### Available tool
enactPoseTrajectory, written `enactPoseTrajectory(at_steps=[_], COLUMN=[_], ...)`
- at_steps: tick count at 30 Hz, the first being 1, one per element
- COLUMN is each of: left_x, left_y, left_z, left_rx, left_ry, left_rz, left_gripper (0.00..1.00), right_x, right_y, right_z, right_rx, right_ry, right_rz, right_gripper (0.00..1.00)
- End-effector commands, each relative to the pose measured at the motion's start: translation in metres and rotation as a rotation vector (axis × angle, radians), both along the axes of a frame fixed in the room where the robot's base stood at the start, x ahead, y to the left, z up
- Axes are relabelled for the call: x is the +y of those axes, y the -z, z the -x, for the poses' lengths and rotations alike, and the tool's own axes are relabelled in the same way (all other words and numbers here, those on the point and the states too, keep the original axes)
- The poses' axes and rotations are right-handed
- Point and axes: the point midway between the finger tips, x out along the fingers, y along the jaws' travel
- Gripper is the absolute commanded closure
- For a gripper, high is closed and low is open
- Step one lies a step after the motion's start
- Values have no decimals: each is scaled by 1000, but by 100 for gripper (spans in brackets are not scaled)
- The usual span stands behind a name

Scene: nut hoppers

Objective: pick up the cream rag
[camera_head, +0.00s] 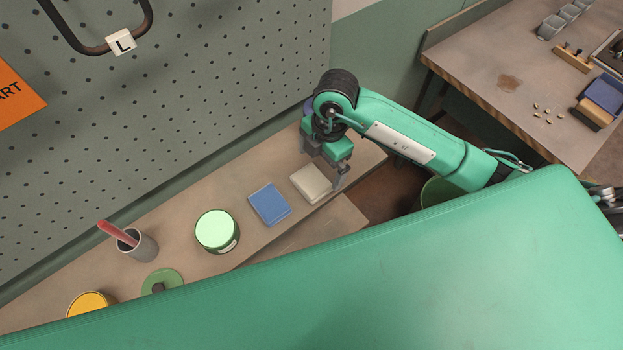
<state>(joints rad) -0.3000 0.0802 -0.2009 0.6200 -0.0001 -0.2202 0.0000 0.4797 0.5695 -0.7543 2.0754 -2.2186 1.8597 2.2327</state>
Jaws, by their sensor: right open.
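The cream rag (309,184) is a small folded square lying flat on the narrow bench against the pegboard, near the bench's right end. My right gripper (324,178) points down at it, with its jaws open. One finger shows near the rag's right edge and the other near its upper left side. I cannot tell whether the fingers touch the rag or are just above it. My left gripper is not in view.
A blue folded cloth (269,204) lies just left of the rag. Further left stand a mint-topped tin (217,231), a grey cup (139,246) with a red-handled tool, a green lid (163,281) and a yellow-topped tin (90,303). The pegboard (180,120) rises behind.

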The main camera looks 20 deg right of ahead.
Motion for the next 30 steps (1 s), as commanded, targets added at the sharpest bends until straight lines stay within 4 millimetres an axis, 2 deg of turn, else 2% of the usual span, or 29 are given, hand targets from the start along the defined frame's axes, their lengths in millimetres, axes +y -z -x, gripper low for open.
enactPoseTrajectory(at_steps=[7,12,20,26,27,30], left_x=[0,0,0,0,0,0], left_y=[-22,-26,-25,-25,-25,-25], left_z=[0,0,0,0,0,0], left_rx=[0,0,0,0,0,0], left_ry=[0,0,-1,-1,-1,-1], left_rz=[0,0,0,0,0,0], left_gripper=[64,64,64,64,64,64], right_x=[18,20,20,20,20,20], right_y=[24,45,49,49,49,49], right_z=[5,5,5,5,5,5], right_rx=[4,2,0,0,0,0], right_ry=[-1,-1,-2,-2,-2,-2], right_rz=[-1,0,-1,-1,-1,-1], right_gripper=[0,0,0,37,41,41])
